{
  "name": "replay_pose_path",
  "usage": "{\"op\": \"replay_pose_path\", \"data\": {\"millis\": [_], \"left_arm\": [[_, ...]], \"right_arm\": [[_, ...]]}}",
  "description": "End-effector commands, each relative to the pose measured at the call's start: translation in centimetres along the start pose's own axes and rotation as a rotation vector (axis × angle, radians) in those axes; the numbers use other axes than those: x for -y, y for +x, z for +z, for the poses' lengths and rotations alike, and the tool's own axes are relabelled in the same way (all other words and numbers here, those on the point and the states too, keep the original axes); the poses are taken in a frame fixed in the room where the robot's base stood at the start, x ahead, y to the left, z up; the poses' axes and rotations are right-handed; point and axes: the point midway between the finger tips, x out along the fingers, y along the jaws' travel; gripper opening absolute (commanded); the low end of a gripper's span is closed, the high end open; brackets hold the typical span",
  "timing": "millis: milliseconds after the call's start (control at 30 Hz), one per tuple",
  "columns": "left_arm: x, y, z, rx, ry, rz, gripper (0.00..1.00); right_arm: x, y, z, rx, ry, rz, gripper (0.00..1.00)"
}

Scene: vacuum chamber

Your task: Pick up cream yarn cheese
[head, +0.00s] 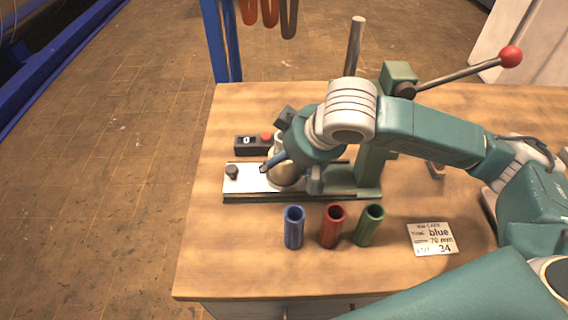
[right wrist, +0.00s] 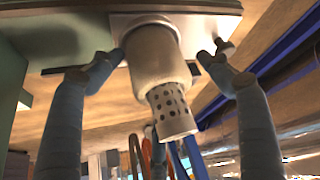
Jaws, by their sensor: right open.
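The cream yarn cheese (right wrist: 155,62) is a pale cylinder on a perforated white tube (right wrist: 172,110). It stands at the metal plate of the press; in the head view only part of the cheese (head: 285,176) shows under my right gripper (head: 291,176). The right gripper's two blue fingers also show in the right wrist view (right wrist: 159,63), one on each side of the cheese. The gripper is open, with a gap visible beside the cheese. My left gripper is not in view.
The green press (head: 368,175) with its red-knobbed lever (head: 510,56) stands close behind and right of the gripper. Blue (head: 294,228), red (head: 332,228) and green (head: 369,226) tubes stand in front. A black box (head: 253,143) sits behind the plate; a printed card (head: 432,239) lies right.

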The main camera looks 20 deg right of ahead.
Motion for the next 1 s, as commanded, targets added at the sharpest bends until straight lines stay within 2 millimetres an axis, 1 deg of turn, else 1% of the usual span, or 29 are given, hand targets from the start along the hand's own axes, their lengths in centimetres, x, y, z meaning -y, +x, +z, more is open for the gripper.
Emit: {"op": "replay_pose_path", "data": {"millis": [200, 267, 300, 367, 433, 467, 800, 867, 1000], "left_arm": [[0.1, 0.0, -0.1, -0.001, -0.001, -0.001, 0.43], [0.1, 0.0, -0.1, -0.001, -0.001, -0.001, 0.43], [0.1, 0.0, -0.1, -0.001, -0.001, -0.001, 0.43], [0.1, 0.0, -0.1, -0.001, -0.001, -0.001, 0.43], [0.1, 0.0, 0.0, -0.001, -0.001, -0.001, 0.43], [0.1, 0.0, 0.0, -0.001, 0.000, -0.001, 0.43], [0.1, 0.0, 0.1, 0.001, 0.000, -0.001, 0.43], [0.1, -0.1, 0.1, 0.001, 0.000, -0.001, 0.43], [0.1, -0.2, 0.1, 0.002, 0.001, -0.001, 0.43]], "right_arm": [[0.0, 0.1, 0.0, -0.001, 0.000, 0.000, 0.77], [0.0, 0.1, 0.0, -0.001, 0.000, -0.001, 0.65], [0.0, 0.1, 0.0, -0.001, 0.000, 0.000, 0.57], [0.1, 0.0, 0.0, -0.001, 0.000, -0.001, 0.45], [0.1, 0.0, -0.1, -0.002, -0.001, -0.002, 0.31], [0.1, 0.0, -0.1, -0.003, -0.001, -0.003, 0.30], [0.2, -0.2, -0.3, -0.008, -0.001, -0.007, 0.30], [0.3, -0.4, -0.5, -0.009, -0.001, -0.008, 0.30], [0.3, -1.6, -1.4, -0.015, -0.001, -0.008, 0.30]]}}
